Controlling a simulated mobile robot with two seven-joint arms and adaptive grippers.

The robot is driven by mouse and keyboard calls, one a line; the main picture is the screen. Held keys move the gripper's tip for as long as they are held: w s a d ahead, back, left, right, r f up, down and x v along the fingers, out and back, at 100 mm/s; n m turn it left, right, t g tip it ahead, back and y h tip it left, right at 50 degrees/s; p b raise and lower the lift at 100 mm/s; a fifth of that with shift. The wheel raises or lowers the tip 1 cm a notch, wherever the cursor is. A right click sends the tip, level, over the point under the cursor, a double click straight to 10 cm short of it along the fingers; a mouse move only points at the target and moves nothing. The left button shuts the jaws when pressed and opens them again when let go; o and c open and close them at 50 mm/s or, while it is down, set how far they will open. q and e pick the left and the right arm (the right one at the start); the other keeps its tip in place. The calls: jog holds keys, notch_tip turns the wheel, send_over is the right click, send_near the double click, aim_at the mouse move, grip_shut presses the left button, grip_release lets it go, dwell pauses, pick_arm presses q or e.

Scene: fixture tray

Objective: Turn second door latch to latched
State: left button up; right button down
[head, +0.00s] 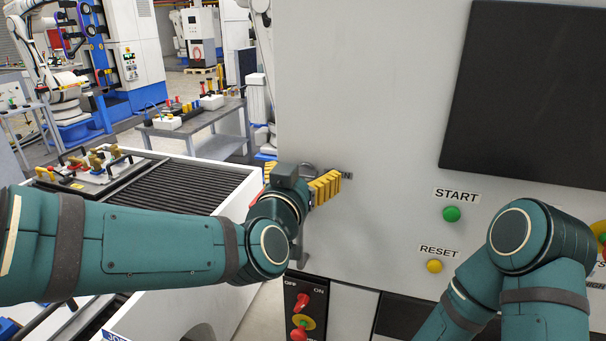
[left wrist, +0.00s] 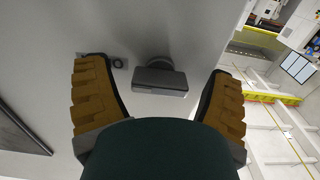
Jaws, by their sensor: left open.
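A dark grey door latch (left wrist: 160,82) with a rounded base is on the light grey machine panel. In the left wrist view it lies between the two spread yellow fingers. In the head view only a grey curved part of the latch (head: 308,170) shows, above my left gripper (head: 322,188), which hides the rest. My left gripper is open, its fingers close to the panel on either side of the latch. I cannot tell whether they touch it. My right gripper is outside both views; only my right arm shows.
The machine panel (head: 390,120) bears a dark screen (head: 530,95), a green START button (head: 451,214) and a yellow RESET button (head: 434,266). Red switches (head: 301,302) sit below. A conveyor (head: 170,185) with a fixture tray (head: 95,168) stands at the left.

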pick_arm(q)
jog(key=c, duration=1.2)
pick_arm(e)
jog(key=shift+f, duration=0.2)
